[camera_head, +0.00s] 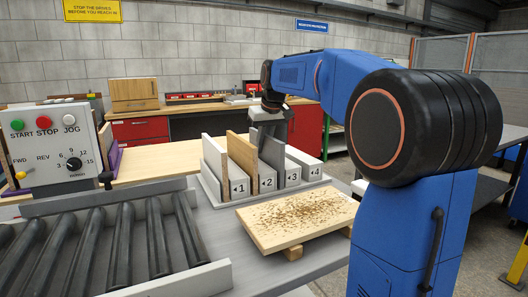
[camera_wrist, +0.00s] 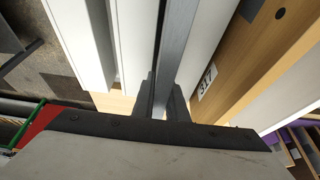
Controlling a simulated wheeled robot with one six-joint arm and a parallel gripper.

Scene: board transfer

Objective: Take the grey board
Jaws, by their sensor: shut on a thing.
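The grey board (camera_head: 270,146) stands upright in the white rack (camera_head: 222,197), between the blocks numbered 2 and 3. My gripper (camera_head: 271,103) is at its top edge, coming from above. In the wrist view the two dark fingers of my gripper (camera_wrist: 162,105) are shut on the grey board (camera_wrist: 176,45), which runs away between them as a thin grey strip. The lower part of the board is hidden by the rack, so I cannot tell whether it touches the bottom.
A wooden board (camera_head: 241,150) stands to the left in the same rack; in the wrist view it (camera_wrist: 245,65) is right of my gripper. A speckled wooden panel (camera_head: 297,216) lies in front. A roller conveyor (camera_head: 100,245) and a control box (camera_head: 60,143) are at left.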

